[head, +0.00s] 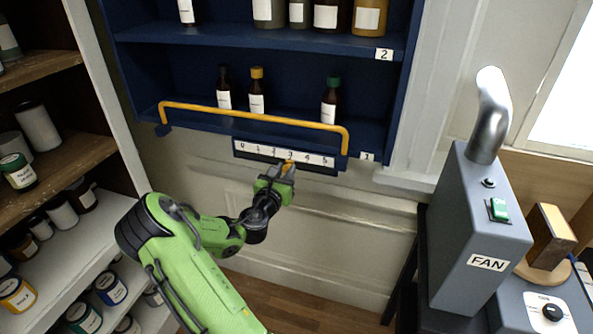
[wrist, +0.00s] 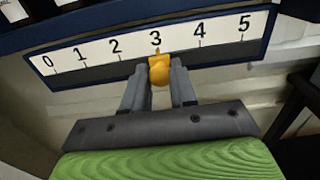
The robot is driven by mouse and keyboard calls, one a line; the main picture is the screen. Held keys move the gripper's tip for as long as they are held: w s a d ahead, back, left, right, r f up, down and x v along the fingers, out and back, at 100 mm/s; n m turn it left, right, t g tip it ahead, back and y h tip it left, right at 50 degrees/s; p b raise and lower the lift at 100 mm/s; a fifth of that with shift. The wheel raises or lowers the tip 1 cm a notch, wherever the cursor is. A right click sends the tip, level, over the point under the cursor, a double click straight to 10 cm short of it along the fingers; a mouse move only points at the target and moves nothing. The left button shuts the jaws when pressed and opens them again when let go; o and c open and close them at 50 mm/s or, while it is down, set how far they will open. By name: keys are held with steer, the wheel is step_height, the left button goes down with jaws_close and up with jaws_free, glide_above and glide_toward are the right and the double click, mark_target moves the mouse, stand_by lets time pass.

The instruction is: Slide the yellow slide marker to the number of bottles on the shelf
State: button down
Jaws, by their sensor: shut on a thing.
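The yellow slide marker (wrist: 159,71) sits on the number scale (wrist: 100,57), its pointer at 3. My gripper (wrist: 159,82) is shut on the marker, one finger on each side of it. In the head view my gripper (head: 282,170) is at the scale (head: 243,148) under the blue shelf, covering part of the marker (head: 288,167). The scale runs from 0 to 5. On the lower shelf, labelled 1, stand three dark bottles: one with a black cap (head: 224,90), one with an orange cap (head: 257,92) and one with a green cap (head: 331,100).
A yellow rail (head: 250,115) runs across the front of the lower shelf. The upper shelf (head: 330,42), labelled 2, holds several more bottles. A grey FAN box (head: 470,225) stands at right. Brown shelves with jars (head: 20,172) stand at left.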

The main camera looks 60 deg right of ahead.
steer(key=c, duration=0.9)
jaws_free()
steer(key=s+a+b, duration=0.2)
steer(key=a+b, duration=0.8)
steer(key=a, duration=0.5)
steer(key=shift+s+a, duration=0.3)
